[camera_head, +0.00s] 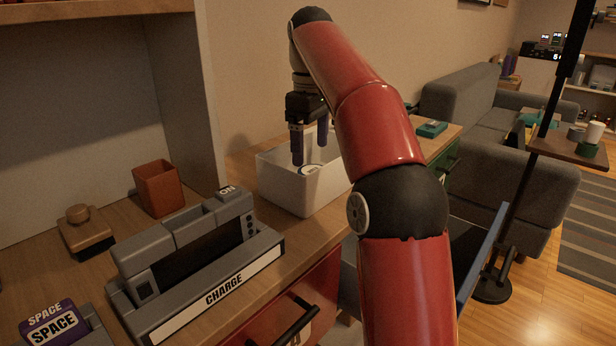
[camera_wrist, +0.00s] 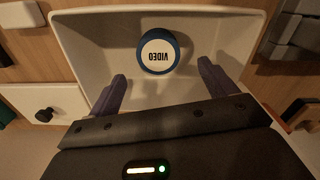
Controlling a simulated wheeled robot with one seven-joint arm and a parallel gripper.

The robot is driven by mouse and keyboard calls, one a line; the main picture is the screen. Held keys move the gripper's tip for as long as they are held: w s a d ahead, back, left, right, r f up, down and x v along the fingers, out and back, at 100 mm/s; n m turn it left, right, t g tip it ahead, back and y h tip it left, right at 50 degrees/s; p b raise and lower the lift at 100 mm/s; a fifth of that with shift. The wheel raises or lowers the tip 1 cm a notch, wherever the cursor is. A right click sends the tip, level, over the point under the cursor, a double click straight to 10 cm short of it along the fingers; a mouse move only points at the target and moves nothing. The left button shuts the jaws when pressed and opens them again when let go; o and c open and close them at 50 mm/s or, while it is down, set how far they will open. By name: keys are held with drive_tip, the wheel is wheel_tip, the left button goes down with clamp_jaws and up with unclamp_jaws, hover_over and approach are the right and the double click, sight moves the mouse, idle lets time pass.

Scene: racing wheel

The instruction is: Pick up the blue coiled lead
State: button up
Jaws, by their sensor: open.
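The blue coiled lead (camera_wrist: 158,51) lies flat on the floor of a white bin (camera_wrist: 70,24). It is a blue ring around a pale disc marked "VIDEO". In the head view the lead (camera_head: 311,170) shows only in part inside the white bin (camera_head: 290,192), behind a finger. My gripper (camera_head: 310,150) is open and points down into the bin. In the wrist view its two purple fingers (camera_wrist: 165,90) are spread, with nothing between the tips. The lead lies beyond the fingertips, apart from them.
A grey "CHARGE" dock (camera_head: 200,260) stands left of the bin, with an orange cup (camera_head: 158,188) and a wooden block (camera_head: 86,232) behind it. A green object (camera_head: 432,129) lies right of the bin. The bin walls surround my fingers.

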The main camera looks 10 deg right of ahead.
drive_tip(key=shift+s+d+f, duration=0.1)
drive_tip(key=shift+d+f, duration=0.05)
drive_tip(key=shift+f, duration=1.45)
drive_tip(key=shift+d+f, duration=0.1)
drive_tip(key=shift+f, duration=1.5)
drive_tip(key=c, duration=1.1)
